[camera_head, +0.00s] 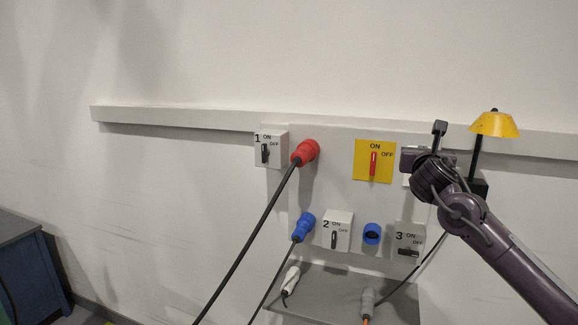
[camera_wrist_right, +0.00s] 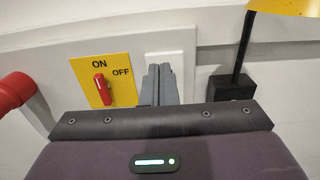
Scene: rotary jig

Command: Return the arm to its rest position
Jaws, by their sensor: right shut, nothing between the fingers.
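My right arm comes in from the right in the head view, and its gripper (camera_head: 439,130) is in front of the wall panel (camera_head: 335,165), right of the yellow switch plate (camera_head: 360,174). In the right wrist view the gripper's fingers (camera_wrist_right: 158,84) are together with nothing between them. The red handle (camera_head: 374,164) on the yellow plate points up toward ON. It also shows in the wrist view (camera_wrist_right: 102,90), left of the fingers and apart from them. A white plate (camera_wrist_right: 166,58) on the panel is partly hidden behind the fingers. My left gripper is not in view.
A yellow lamp-like cap (camera_head: 494,124) on a black post stands close right of my gripper. A red plug (camera_head: 306,152) and a blue plug (camera_head: 303,226) with cables project from the panel. Switch boxes 1 (camera_head: 277,157), 2 (camera_head: 346,222) and 3 (camera_head: 402,232) sit around. A grey shelf (camera_head: 330,292) is below.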

